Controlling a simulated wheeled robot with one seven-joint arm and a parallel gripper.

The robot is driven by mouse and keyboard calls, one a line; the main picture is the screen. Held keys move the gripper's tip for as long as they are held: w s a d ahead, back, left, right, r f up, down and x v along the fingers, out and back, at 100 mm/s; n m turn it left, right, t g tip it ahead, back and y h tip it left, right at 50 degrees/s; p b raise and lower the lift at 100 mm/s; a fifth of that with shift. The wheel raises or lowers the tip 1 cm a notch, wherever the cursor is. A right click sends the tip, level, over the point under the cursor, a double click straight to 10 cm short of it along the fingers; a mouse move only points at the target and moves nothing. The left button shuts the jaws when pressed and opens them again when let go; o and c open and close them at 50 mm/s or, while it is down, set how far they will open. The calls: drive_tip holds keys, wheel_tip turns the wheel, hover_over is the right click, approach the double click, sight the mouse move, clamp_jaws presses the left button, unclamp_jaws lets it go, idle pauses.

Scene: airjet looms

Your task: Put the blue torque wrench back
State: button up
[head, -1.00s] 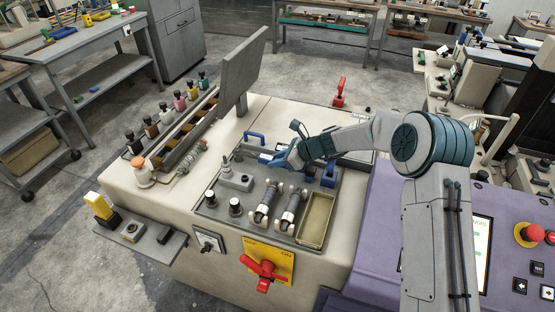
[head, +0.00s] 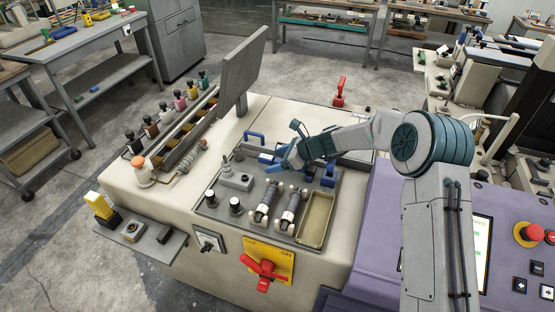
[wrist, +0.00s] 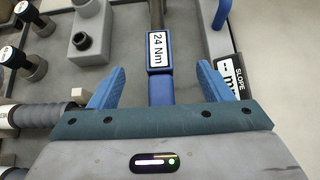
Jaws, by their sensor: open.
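The blue torque wrench (wrist: 160,88) shows in the wrist view, with a white "24 Nm" label and a grey shaft running up out of the picture. My gripper (wrist: 160,70) is open, with one blue finger on each side of the wrench's handle and a visible gap to each. In the head view my gripper (head: 272,158) is low over the grey panel on the cream machine top. There the wrench is mostly hidden by the fingers and hard to tell apart from them.
A blue U-shaped handle (head: 254,136) stands behind my gripper. Two cylindrical fittings (head: 287,210) and an open tan tray (head: 316,219) lie in front. A blue block (head: 329,175) is to the right. A "SLOPE" label (wrist: 231,75) sits by the right finger.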

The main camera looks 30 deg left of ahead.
drive_tip(key=shift+d+r, duration=0.1)
drive_tip(key=shift+r, duration=0.05)
drive_tip(key=shift+p+v, duration=1)
drive_tip(key=shift+v, duration=1.85)
drive_tip(key=r, duration=0.2)
drive_tip(key=r+b, duration=0.1)
drive_tip(key=r, duration=0.1)
drive_tip(key=shift+w+d+r, duration=0.15)
drive_tip(key=shift+d, duration=0.1)
drive_tip(key=v, duration=0.4)
drive_tip(key=b+v, duration=0.1)
drive_tip(key=v, duration=0.3)
drive_tip(key=f+b+v, duration=0.1)
drive_tip(key=v, duration=0.4)
drive_tip(key=shift+d, duration=0.4)
drive_tip(key=s+d+r+n+t+h, duration=0.1)
drive_tip(key=s+d+n+h, duration=0.4)
drive_tip(key=s+d, duration=0.9)
drive_tip(key=s+d+r+n+t+h, duration=0.1)
drive_tip(key=s+d+n+t+h, duration=0.2)
drive_tip(key=s+d+n, duration=0.8)
drive_tip(key=shift+s+d+r+n+h, duration=0.4)
drive_tip(key=shift+s+d+h, duration=1.05)
drive_tip(key=shift+d, duration=0.9)
drive_tip(key=shift+s, duration=0.2)
